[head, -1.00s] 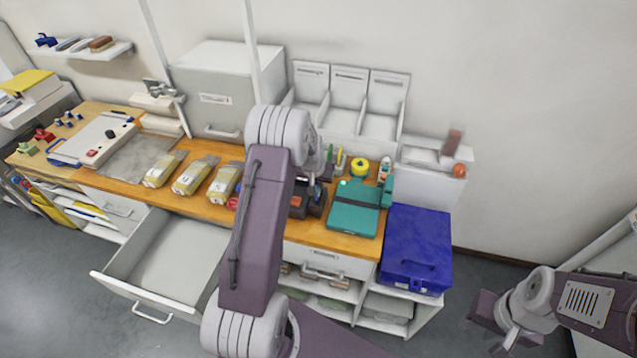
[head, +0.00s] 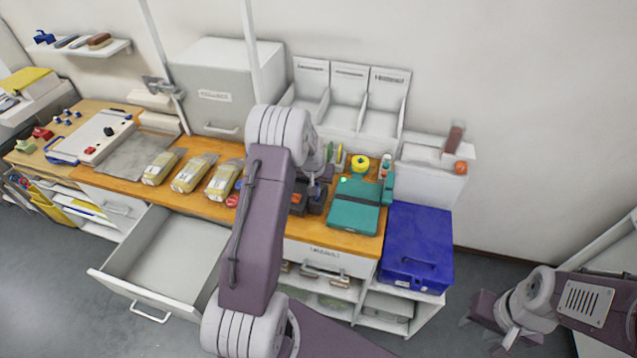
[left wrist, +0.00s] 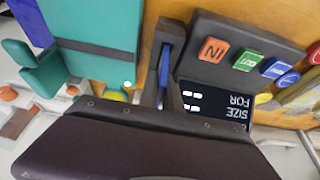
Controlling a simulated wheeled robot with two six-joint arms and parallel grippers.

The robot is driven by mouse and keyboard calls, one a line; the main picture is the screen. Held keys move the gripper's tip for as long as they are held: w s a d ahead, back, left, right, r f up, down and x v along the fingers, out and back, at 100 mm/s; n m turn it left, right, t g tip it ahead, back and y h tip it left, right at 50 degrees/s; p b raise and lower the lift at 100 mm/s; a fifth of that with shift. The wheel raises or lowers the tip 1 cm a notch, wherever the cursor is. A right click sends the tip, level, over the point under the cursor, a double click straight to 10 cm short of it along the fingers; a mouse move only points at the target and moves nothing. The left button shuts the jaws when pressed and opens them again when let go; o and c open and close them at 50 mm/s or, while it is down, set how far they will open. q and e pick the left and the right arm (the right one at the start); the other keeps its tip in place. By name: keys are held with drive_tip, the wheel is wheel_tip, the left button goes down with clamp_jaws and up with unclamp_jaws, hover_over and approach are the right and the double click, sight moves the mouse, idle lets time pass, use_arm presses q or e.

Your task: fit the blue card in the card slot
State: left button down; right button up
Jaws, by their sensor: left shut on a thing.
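The blue card (left wrist: 164,66) shows as a thin edge between the fingers of my left gripper (left wrist: 163,60) in the left wrist view. The gripper is shut on it, beside a dark button-and-display unit (left wrist: 240,65). In the head view my left gripper (head: 316,196) is low over the counter, partly hidden behind my own arm. A teal case (left wrist: 100,50) with a small green light stands to the left in the wrist view; it also shows in the head view (head: 354,215). I cannot make out the card slot for certain. My right gripper (head: 482,336) looks open and empty, away from the counter.
A blue box (head: 418,240) stands right of the wooden counter. Several yellow-labelled packets (head: 190,172) lie left of my arm. An open drawer (head: 165,262) juts out below. White bins (head: 345,110) and a grey cabinet (head: 225,85) stand behind.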

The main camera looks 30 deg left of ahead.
use_arm(q)
drive_tip(key=shift+f+b, duration=0.7)
drive_tip(key=shift+f, duration=0.2)
idle(0.4)
drive_tip(key=c, duration=1.5)
unclamp_jaws()
drive_tip(key=shift+o, duration=0.2)
drive_tip(key=shift+r+p, duration=3.4)
drive_tip(key=shift+r, duration=1.2)
drive_tip(key=shift+f, duration=0.1)
